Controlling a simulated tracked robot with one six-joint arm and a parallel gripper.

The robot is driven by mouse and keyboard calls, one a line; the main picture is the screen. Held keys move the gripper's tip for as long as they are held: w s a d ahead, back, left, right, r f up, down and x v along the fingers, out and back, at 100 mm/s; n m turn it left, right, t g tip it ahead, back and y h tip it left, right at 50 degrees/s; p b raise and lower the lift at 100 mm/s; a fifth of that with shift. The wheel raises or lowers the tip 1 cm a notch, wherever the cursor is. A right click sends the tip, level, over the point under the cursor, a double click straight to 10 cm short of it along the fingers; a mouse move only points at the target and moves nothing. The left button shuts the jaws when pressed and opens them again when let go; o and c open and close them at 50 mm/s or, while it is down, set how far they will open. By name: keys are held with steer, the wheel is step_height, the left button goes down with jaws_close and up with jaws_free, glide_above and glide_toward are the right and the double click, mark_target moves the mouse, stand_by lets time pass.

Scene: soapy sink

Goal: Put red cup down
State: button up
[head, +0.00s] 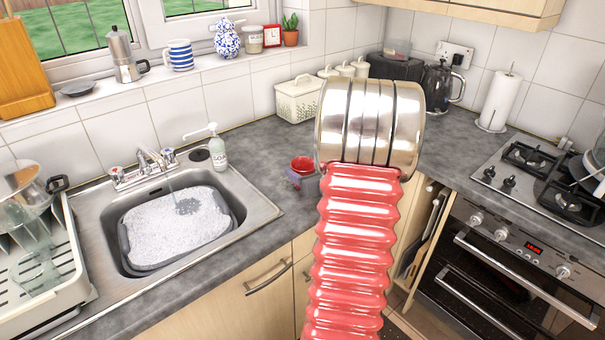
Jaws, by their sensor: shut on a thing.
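The red cup (302,164) is small in the head view, over the grey worktop between the sink and the corner, just left of my arm. It looks upright, with its round opening facing up. My gripper (298,180) is shut on the cup; only small grey parts of it show around and below the cup. The rest of the gripper is hidden behind my large red and metal arm. I cannot tell whether the cup's base touches the worktop.
A sink with a foamy basin (178,232) is to the left, with a soap bottle (217,152) behind it. A cream bread bin (298,99) and a black kettle (438,86) stand at the back. The hob (545,172) is right. Bare worktop (250,160) lies left of the cup.

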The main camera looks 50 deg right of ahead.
steer(key=shift+f, duration=0.3)
steer(key=o, duration=1.1)
steer(key=shift+f, duration=0.1)
steer(key=shift+o, duration=0.2)
steer(key=v, duration=1.2)
